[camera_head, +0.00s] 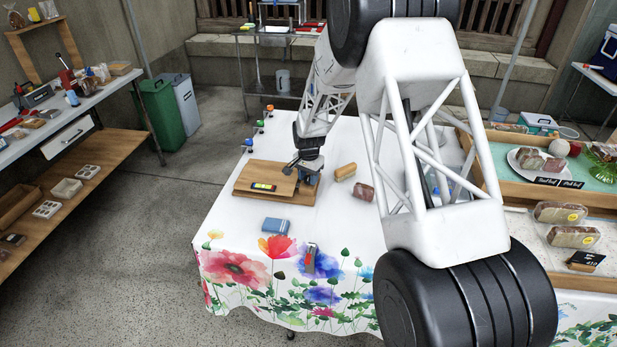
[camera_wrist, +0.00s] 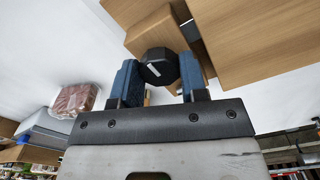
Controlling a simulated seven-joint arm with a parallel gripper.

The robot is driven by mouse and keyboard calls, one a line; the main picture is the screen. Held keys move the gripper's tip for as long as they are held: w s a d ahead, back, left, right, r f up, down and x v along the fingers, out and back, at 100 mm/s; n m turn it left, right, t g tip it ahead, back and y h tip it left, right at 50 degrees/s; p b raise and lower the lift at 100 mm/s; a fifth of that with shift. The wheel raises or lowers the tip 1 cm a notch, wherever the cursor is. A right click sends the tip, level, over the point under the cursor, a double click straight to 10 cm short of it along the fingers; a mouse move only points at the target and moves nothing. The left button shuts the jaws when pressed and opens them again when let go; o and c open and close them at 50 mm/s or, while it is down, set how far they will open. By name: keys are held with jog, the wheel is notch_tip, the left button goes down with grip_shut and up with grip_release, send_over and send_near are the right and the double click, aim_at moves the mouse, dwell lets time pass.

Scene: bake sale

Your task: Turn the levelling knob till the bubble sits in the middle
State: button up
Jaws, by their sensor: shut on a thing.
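A wooden levelling board (camera_head: 243,192) lies on the flowered tablecloth, left of the table's middle. A spirit level (camera_head: 263,187) with a yellow-green vial and red ends sits on it; the bubble is too small to make out. My gripper (camera_head: 305,172) is at the board's right end. In the wrist view, my gripper (camera_wrist: 160,75) has its two blue fingers on either side of a black faceted knob (camera_wrist: 158,64) with a white mark, and is shut on it. The board (camera_wrist: 255,40) also shows there, beyond the knob.
A blue box (camera_head: 275,224) and a small red-and-grey object (camera_head: 310,258) lie in front of the board. A loaf (camera_head: 345,172) and a wrapped reddish loaf (camera_head: 363,191) lie to the right.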

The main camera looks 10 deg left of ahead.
aim_at(308, 178)
jog(key=shift+n, duration=0.3)
jog(key=o, duration=0.9)
jog(key=shift+r, duration=3.9)
